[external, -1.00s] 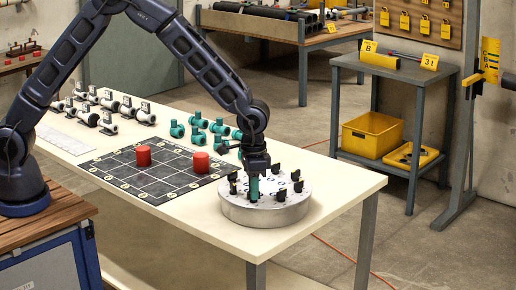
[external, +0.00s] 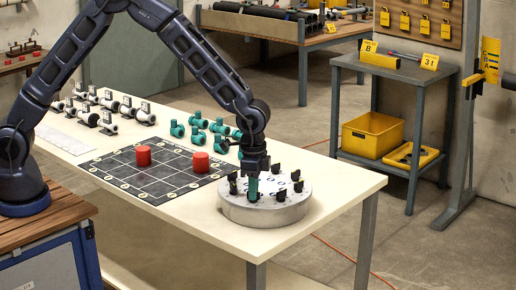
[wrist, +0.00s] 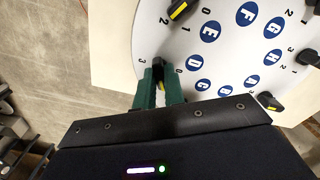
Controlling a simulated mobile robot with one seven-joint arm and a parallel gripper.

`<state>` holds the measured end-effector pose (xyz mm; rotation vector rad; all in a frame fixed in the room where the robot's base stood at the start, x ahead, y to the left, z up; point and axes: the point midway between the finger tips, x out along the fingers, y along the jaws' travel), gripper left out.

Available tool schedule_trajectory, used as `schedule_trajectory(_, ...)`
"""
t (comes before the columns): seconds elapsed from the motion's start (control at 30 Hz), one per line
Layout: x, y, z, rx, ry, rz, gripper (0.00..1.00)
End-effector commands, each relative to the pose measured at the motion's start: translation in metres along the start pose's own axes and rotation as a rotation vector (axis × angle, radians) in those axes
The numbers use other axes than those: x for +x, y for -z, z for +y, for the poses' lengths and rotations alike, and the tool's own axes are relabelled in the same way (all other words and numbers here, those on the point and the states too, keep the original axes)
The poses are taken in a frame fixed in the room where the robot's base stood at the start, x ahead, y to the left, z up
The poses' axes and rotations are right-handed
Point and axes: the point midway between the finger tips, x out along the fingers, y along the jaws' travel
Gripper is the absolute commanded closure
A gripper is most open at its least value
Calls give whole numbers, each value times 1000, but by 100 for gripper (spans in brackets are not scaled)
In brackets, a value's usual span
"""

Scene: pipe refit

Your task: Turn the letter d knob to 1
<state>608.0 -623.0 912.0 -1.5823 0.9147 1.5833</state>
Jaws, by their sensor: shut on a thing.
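A round grey dial plate (external: 262,211) stands on the near right corner of the cream table, with several black knobs around its rim. In the wrist view its white face (wrist: 221,60) carries blue letter discs and printed numbers. My gripper (external: 252,188) points down at the near left of the plate. Its green fingers (wrist: 160,88) are closed around a black knob (wrist: 158,62) with a yellow mark, near a printed 3 and 0. The letter D disc (wrist: 196,89) lies just right of it. The fingers partly hide the knob, so its exact pointing is unclear.
Other knobs stand close by, one at the top of the wrist view (wrist: 180,9) and one at the right (wrist: 270,101). A dark grid board (external: 157,194) with two red cylinders lies left of the plate. Green pipe fittings (external: 197,133) stand behind it.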

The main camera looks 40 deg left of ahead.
Motion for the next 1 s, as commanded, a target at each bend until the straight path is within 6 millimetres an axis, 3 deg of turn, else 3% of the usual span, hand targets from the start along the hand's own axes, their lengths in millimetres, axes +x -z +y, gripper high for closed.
schedule_trajectory(0.2, -1, 1, 0, -1, 1, 2, 100)
schedule_trajectory(0.23, -1, 1, 0, -1, 1, 2, 85)
schedule_trajectory(0.33, -1, 1, 0, -1, 1, 2, 67)
schedule_trajectory(0.73, -7, 1, 0, -1, 1, 2, 67)
schedule_trajectory(1.0, -52, 1, 0, -1, 1, 4, 67)
